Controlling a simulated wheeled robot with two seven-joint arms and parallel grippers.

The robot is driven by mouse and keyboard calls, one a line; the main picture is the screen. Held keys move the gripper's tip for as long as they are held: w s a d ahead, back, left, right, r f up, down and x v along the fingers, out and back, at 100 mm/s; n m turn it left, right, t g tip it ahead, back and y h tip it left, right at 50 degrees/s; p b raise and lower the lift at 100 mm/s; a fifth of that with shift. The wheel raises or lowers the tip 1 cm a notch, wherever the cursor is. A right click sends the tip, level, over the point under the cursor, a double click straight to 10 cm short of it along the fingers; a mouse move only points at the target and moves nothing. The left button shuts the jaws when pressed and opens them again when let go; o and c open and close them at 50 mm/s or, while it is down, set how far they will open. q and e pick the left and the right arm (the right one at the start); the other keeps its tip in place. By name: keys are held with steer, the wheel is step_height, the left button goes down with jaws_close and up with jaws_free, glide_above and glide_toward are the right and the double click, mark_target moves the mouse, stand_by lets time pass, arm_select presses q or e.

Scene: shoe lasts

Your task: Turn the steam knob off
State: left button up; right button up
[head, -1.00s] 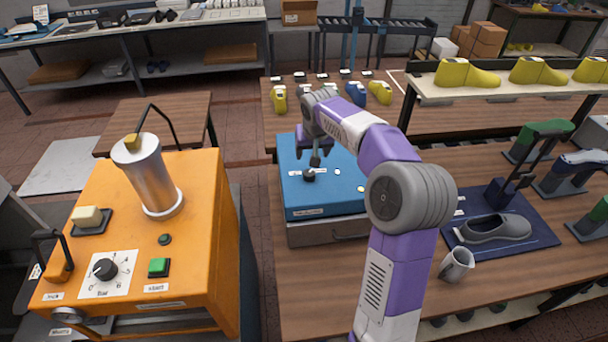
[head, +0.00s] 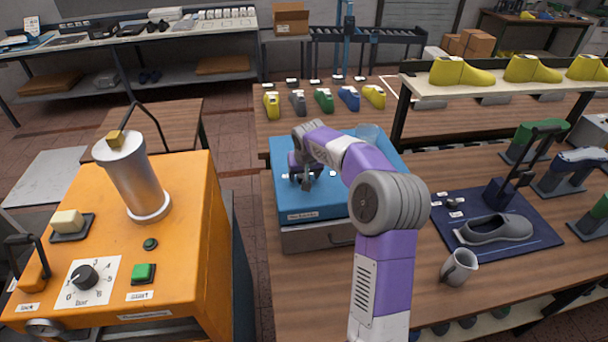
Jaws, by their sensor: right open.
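The blue box (head: 297,206) stands on the wooden table in the middle, with a label on its front edge. My right gripper (head: 306,184) is over its top, fingers pointing down, open. In the earlier frame a small black knob shows on this box; now my gripper covers that spot, so I cannot tell whether the fingers are around the knob or touching it. No readable label marks it as the steam knob. My left gripper is not in view.
An orange machine (head: 185,225) at left carries a black dial knob (head: 84,277) marked Bar and a green button (head: 143,273). A mug (head: 458,268) and a grey shoe (head: 494,229) on a blue mat lie right of my arm. Coloured lasts stand behind the box.

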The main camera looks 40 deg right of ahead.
steer(key=shift+f, duration=0.1)
steer(key=c, duration=1.1)
steer(key=shift+o, duration=0.2)
steer(key=n+y+p, duration=0.1)
steer(key=n+p, duration=0.1)
steer(key=n, duration=0.1)
steer(key=shift+d+t+p, duration=0.2)
steer(key=shift+t+p, duration=0.1)
steer(key=shift+p, duration=0.1)
steer(key=n+y+p, duration=0.2)
steer(key=n, duration=0.3)
steer(key=shift+d+p, duration=0.2)
steer(key=shift+p, duration=0.1)
steer(key=n+y+p, duration=0.1)
steer(key=n, duration=0.1)
steer(key=n+y+p, duration=0.1)
steer(key=n+p, duration=0.1)
steer(key=n, duration=0.1)
steer(key=shift+w+d+g, duration=0.1)
steer(key=shift+d+g, duration=0.1)
steer(key=shift+g, duration=0.2)
steer(key=shift+w+d+n+g+y+p, duration=0.1)
steer(key=shift+n+g+y+p, duration=0.2)
steer(key=shift+n+p, duration=0.65)
steer(key=shift+w+d+n+g+y+p, duration=0.1)
steer(key=shift+n+g+y+p, duration=0.25)
steer(key=shift+n, duration=1.2)
